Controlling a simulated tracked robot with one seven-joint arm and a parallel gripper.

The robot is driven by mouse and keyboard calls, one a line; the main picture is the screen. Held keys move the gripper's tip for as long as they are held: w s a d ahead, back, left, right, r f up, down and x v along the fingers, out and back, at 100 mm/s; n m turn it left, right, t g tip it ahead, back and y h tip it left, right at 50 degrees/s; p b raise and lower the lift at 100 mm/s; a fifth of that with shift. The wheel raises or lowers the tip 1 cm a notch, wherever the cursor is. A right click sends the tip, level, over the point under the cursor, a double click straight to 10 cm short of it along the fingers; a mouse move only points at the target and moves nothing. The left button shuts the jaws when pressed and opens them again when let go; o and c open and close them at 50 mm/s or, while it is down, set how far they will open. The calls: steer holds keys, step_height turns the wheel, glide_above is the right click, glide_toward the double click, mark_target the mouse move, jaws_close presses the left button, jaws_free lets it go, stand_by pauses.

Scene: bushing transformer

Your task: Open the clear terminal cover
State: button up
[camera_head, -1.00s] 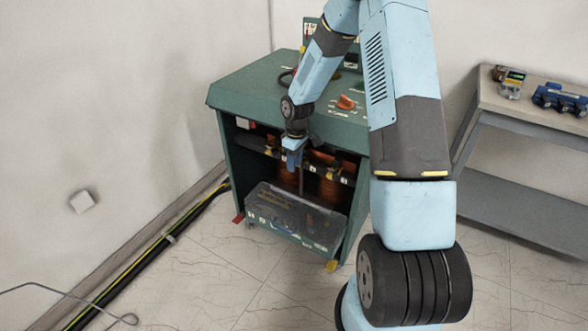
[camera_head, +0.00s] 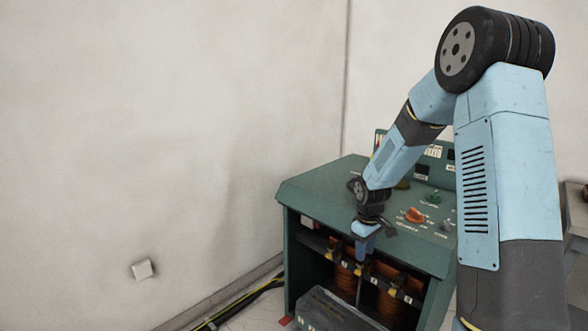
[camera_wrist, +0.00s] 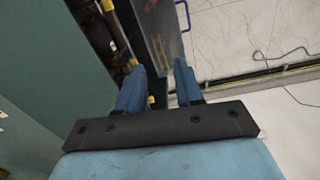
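The clear terminal cover (camera_head: 338,313) is a grey, see-through panel low on the front of the green transformer cabinet (camera_head: 300,190). The picture's bottom edge cuts it off. In the wrist view, the cover (camera_wrist: 158,35) shows as a smoky panel beyond my fingertips, with a thin blue loop at its right edge. My gripper (camera_head: 362,256) points down at the cabinet's open front, above the cover. In the wrist view, my gripper (camera_wrist: 160,72) has its two blue fingers apart. I see nothing clamped between them. Contact with the cover cannot be told.
Copper coils (camera_head: 392,308) and a terminal bar stand inside the cabinet, close to my gripper. An orange knob (camera_head: 414,215) sits on the sloped top. Black and yellow cables (camera_head: 240,301) run along the wall at left. A grey bench (camera_head: 577,250) stands at right.

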steer(key=s+d+r+m+t+h, duration=0.1)
steer(key=s+r+m, duration=0.1)
steer(key=s+r, duration=0.65)
steer(key=s+r+m+t, duration=0.2)
steer(key=s+r, duration=0.3)
steer(key=r, duration=0.7)
steer(key=s+r+m+t, duration=0.1)
steer(key=s+r, duration=0.3)
steer(key=s, duration=0.4)
steer(key=s+r+m+t+y, duration=0.1)
steer(key=s+r, duration=0.3)
steer(key=s, duration=0.5)
steer(key=shift+s+d+m, duration=0.15)
steer(key=shift+s+m, duration=0.1)
steer(key=shift+m, duration=0.65)
steer(key=shift+r, duration=0.1)
